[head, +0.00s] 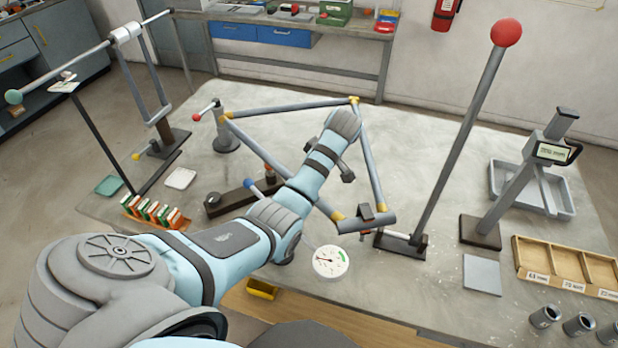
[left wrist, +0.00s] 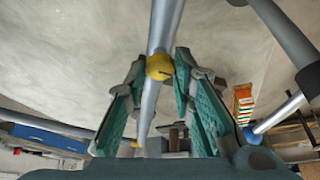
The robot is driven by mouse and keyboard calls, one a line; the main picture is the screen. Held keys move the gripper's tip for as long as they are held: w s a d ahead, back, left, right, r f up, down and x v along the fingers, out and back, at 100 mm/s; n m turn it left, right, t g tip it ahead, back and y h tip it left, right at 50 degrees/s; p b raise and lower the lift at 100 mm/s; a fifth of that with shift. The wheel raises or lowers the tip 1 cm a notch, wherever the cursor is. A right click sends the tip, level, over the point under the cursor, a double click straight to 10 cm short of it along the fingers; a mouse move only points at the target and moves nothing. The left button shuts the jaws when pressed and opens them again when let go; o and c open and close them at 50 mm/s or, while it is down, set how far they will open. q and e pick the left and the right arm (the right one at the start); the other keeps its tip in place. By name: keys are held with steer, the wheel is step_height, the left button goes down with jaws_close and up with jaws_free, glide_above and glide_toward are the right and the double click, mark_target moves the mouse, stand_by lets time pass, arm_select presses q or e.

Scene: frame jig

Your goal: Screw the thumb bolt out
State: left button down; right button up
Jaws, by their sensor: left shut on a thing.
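A frame of grey tubes (head: 372,165) with yellow joints stands in the jig on the table. My left arm reaches across it in the head view and hides my left gripper there. In the left wrist view my left gripper (left wrist: 160,64) has its teal fingers on either side of a grey tube with a yellow collar (left wrist: 160,67). It is shut on this part of the frame. I cannot clearly pick out the thumb bolt. My right gripper is not in view.
A tall post with a red ball (head: 506,32) rises right of the frame. A blue-knobbed rod (head: 250,184) is beside my arm. Colourful small boxes (head: 152,210) stand left. Wooden bins (head: 567,263) are at right.

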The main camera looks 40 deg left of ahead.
arm_select(q)
steer(key=n+g, duration=0.1)
steer(key=n, duration=0.1)
steer(key=n+g+b, duration=0.1)
steer(key=n, duration=0.2)
steer(key=shift+w+f+n+h, duration=0.15)
steer(key=shift+f+n+h, duration=0.05)
steer(key=shift+n+h, duration=0.1)
stand_by(0.4)
steer(key=c, duration=1.4)
jaws_free()
steer(key=shift+o, duration=0.3)
steer(key=shift+a, duration=0.15)
steer(key=shift+r, duration=0.15)
